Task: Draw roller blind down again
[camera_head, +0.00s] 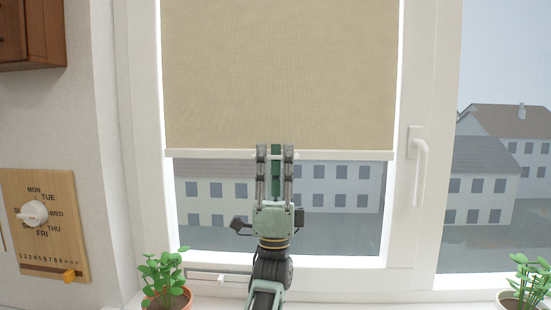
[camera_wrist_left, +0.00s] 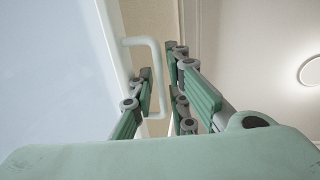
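The beige roller blind (camera_head: 280,75) covers the upper part of the window, and its white bottom bar (camera_head: 340,155) hangs partway down. My left gripper (camera_head: 275,152) is raised in front of the bar near its middle. In the left wrist view, a white loop-shaped pull handle (camera_wrist_left: 160,80) lies between the spread fingers of my left gripper (camera_wrist_left: 160,88). A gap shows beside the handle, so the fingers stand around it and are not closed on it. In the head view the gripper hides the handle. My right gripper is in neither view.
A white window handle (camera_head: 420,170) sits on the frame to the right. Potted plants stand at the lower left (camera_head: 165,280) and lower right (camera_head: 527,285). A wooden calendar board (camera_head: 60,240) and a brown cabinet (camera_head: 30,35) are on the left wall. The glass below the bar is uncovered.

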